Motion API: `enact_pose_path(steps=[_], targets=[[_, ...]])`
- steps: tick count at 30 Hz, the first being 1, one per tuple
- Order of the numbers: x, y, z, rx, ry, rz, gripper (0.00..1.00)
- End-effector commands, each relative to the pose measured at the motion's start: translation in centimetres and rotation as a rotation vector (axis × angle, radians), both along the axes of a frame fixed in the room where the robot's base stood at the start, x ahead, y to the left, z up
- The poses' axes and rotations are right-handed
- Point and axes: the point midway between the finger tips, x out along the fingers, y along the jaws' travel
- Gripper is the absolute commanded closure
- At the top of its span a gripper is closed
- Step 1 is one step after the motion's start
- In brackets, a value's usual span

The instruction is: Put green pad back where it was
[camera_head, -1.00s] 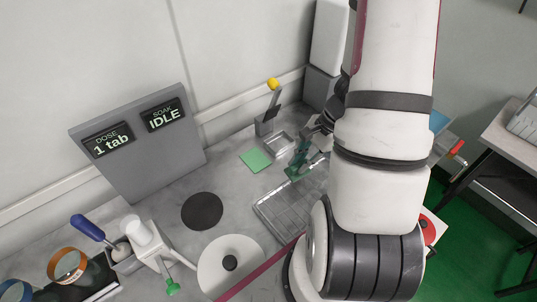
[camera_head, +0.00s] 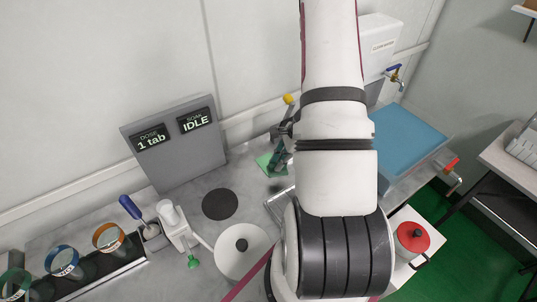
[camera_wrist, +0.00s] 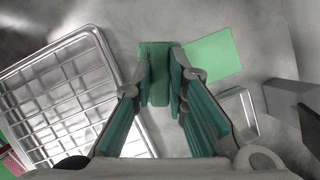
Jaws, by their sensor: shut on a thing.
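A darker green pad (camera_wrist: 158,65) sits between the fingertips of my gripper (camera_wrist: 160,80) in the wrist view, and the gripper is shut on it. The pad's height above the counter is hard to tell.
A wire rack in a metal tray (camera_wrist: 62,95) lies left of the gripper in the wrist view. A small metal frame (camera_wrist: 238,112) and a grey block (camera_wrist: 290,98) are on the right. In the head view, a yellow-knobbed lever (camera_head: 288,99) stands behind; a black disc (camera_head: 220,204) lies left.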

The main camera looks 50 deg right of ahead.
Motion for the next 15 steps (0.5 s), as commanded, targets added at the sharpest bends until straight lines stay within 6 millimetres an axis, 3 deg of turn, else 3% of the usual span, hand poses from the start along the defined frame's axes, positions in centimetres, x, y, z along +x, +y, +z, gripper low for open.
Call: enact_pose_path(steps=[3,7,15], targets=[[3.0,-1.2,-0.6,-0.004,-0.001,0.007,1.00],[5.4,-2.4,-0.8,-0.002,-0.001,0.005,1.00],[7.3,-3.4,-1.0,0.001,0.001,0.000,1.00]])
